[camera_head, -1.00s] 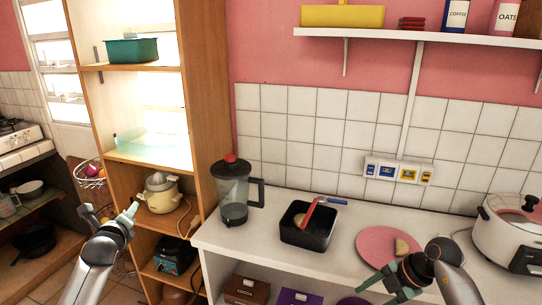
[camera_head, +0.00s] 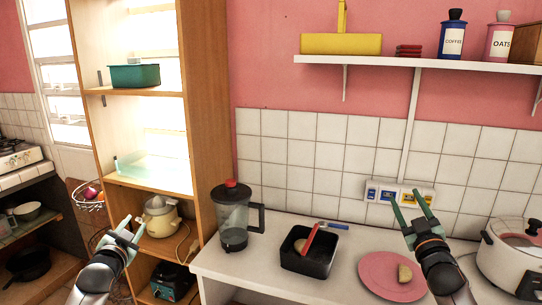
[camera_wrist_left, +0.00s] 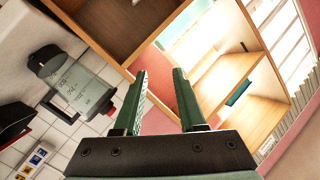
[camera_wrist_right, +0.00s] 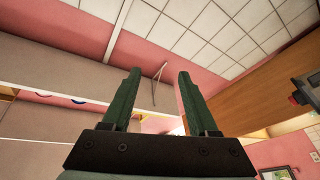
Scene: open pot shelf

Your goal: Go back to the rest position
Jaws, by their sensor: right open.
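My left gripper (camera_head: 127,230) is at the lower left in the head view, in front of the open wooden shelf. Its green fingers (camera_wrist_left: 160,95) are apart in the left wrist view with nothing between them. My right gripper (camera_head: 408,207) is raised above the counter, beside the pink plate and in front of the tiled wall. Its fingers (camera_wrist_right: 158,95) are spread and empty in the right wrist view, pointing upward toward the wall and the underside of the wall shelf.
A wooden shelf (camera_head: 207,120) stands left. A wall shelf (camera_head: 420,65) hangs above.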

